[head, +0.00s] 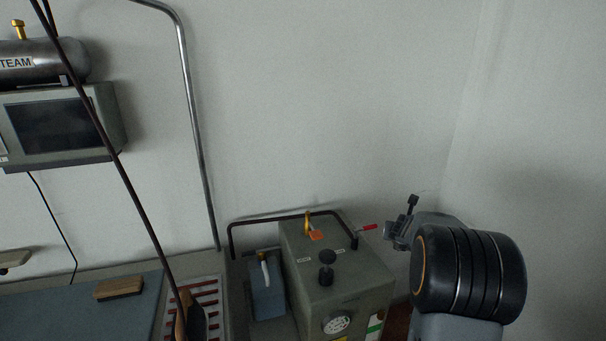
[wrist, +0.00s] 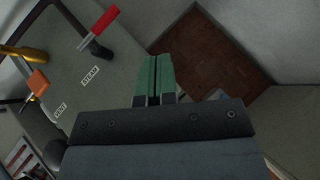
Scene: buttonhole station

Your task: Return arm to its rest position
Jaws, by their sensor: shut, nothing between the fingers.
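My gripper (wrist: 154,78) shows in the wrist view with its two green fingers together and nothing between them. In the head view my gripper (head: 389,231) is at the right, just right of the grey boiler box (head: 350,280) and near its red-handled lever (head: 366,228). The fingers are small and hard to make out there. In the wrist view the red lever (wrist: 104,22) lies up and left of the fingertips, apart from them.
The boiler top also carries an orange tag (head: 316,235) and a black knob (head: 327,257). A bent black rail (head: 270,219) runs behind it. A wall corner closes the right side; brown floor (wrist: 215,55) shows beyond the fingers.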

